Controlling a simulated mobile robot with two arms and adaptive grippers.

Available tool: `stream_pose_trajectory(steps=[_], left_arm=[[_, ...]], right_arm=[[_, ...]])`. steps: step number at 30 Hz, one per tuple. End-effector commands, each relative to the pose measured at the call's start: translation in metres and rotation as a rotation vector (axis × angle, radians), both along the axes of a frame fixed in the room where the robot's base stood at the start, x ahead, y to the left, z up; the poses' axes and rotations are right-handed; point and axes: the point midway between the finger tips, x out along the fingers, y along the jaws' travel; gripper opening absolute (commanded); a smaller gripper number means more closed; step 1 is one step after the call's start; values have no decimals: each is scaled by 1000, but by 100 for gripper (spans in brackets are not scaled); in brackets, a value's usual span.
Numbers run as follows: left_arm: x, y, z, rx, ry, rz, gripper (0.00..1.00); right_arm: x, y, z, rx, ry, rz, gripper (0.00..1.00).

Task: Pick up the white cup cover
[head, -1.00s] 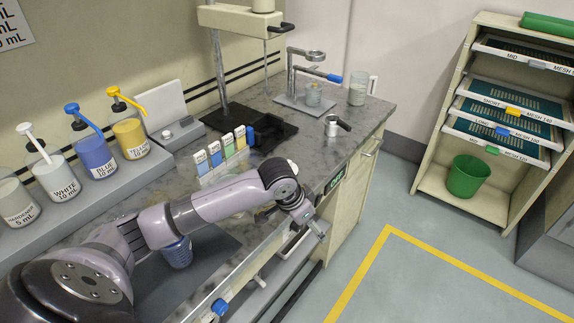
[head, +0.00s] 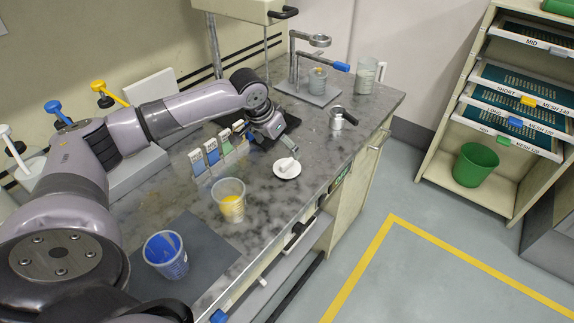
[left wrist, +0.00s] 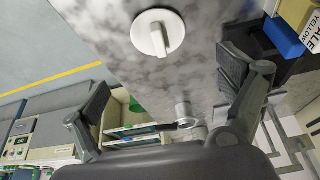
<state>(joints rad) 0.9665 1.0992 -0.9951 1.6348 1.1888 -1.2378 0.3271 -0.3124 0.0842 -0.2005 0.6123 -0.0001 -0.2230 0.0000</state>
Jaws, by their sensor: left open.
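The white cup cover (head: 287,168) is a round disc with a raised bar handle, lying flat on the marbled counter near its front edge. In the left wrist view the cover (left wrist: 158,34) is at the top, beyond and apart from my fingers. My left gripper (head: 272,129) is just behind the cover in the head view, over the counter, empty. Its two fingers stand wide apart in the left wrist view (left wrist: 162,88). My right gripper is not in either view.
A cup with yellow contents (head: 232,200) and a cup with blue contents (head: 167,255) stand left of the cover. Coloured cards (head: 212,153) stand behind it. A metal pot with a dark handle (head: 338,119) stands to the right. The counter around the cover is clear.

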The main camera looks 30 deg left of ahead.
Motion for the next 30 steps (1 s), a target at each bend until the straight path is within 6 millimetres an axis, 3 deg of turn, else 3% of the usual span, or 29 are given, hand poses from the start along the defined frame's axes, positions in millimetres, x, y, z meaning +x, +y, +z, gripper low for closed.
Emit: stream_pose_trajectory(steps=[6, 10, 14, 21, 30], left_arm=[[14, -3, -34, -1, 1, 0, 93], [18, -3, -42, 0, 0, -1, 93], [20, -3, -51, 0, 2, -1, 93], [31, -5, -85, 0, 1, -1, 93], [34, -5, -93, 0, -1, -1, 93]], right_arm=[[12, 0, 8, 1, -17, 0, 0], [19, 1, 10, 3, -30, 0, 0], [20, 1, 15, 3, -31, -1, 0], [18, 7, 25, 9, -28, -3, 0], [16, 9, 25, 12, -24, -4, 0]])
